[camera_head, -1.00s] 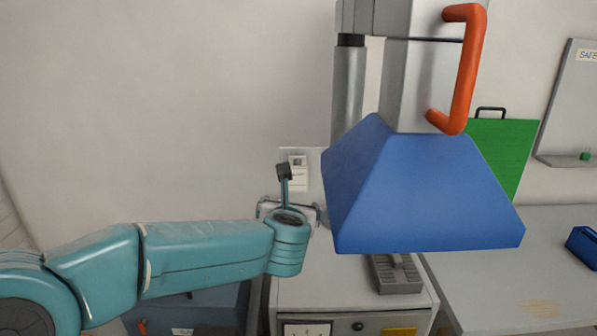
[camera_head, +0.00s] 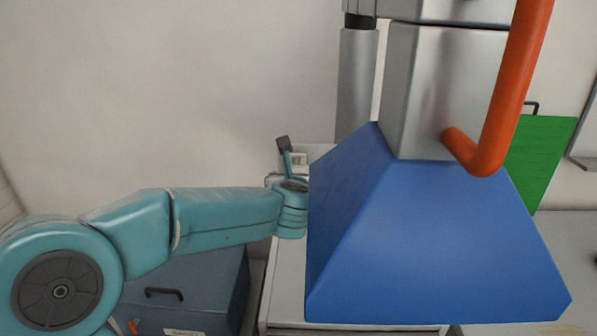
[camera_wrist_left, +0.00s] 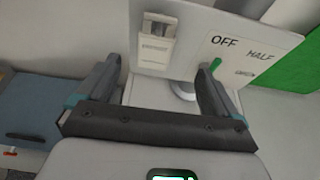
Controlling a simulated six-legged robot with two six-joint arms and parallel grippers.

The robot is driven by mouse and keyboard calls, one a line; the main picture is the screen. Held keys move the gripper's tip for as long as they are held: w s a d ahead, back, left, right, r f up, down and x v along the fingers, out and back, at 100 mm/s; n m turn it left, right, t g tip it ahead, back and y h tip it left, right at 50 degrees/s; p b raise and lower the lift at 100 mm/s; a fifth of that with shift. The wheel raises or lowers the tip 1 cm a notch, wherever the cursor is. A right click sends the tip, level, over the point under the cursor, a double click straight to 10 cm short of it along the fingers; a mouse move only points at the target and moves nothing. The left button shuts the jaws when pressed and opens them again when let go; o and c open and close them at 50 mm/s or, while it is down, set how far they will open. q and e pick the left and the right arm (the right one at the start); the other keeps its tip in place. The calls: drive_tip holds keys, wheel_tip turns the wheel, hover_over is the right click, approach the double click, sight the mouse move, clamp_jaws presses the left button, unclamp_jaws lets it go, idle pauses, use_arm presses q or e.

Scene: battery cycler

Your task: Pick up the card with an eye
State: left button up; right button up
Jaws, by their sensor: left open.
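A small pale card (camera_wrist_left: 153,52) hangs on the upright white panel (camera_wrist_left: 190,75) in the left wrist view, with a grey piece at its top. Its marks are too small to read, and I cannot make out an eye. In the head view the card (camera_head: 300,159) is partly hidden behind my left wrist. My left gripper (camera_wrist_left: 158,68) is open and empty, with its fingers apart to either side below the card. My right gripper is not in view.
A large blue hood (camera_head: 430,245) with an orange handle (camera_head: 510,100) stands close on the right of my left wrist. A green board (camera_head: 542,160) is behind it. A blue-grey cabinet (camera_head: 190,290) stands below.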

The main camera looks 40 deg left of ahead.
sight(296, 171)
use_arm(q)
drive_tip(key=x, duration=0.1)
drive_tip(key=p+x, duration=0.1)
drive_tip(key=x, duration=0.1)
drive_tip(key=a+p+x, duration=0.1)
drive_tip(key=x, duration=0.1)
drive_tip(key=shift+a+r, duration=0.1)
drive_tip(key=shift+r, duration=0.15)
drive_tip(key=x, duration=0.4)
drive_tip(key=shift+d+f, duration=0.2)
drive_tip(key=shift+f, duration=0.15)
drive_tip(key=shift+s+d+r, duration=0.25)
drive_tip(key=shift+s+r, duration=0.05)
drive_tip(key=shift+s, duration=0.15)
drive_tip(key=shift+c, duration=0.3)
drive_tip(key=shift+s+d+r, duration=0.15)
drive_tip(key=shift+s, duration=0.05)
drive_tip(key=c, duration=0.5)
drive_tip(key=shift+w, duration=0.15)
drive_tip(key=c, duration=0.5)
drive_tip(key=shift+w+f, duration=0.2)
drive_tip(key=shift+f, duration=0.05)
drive_tip(key=shift+c, duration=0.3)
drive_tip(key=shift+s, duration=0.1)
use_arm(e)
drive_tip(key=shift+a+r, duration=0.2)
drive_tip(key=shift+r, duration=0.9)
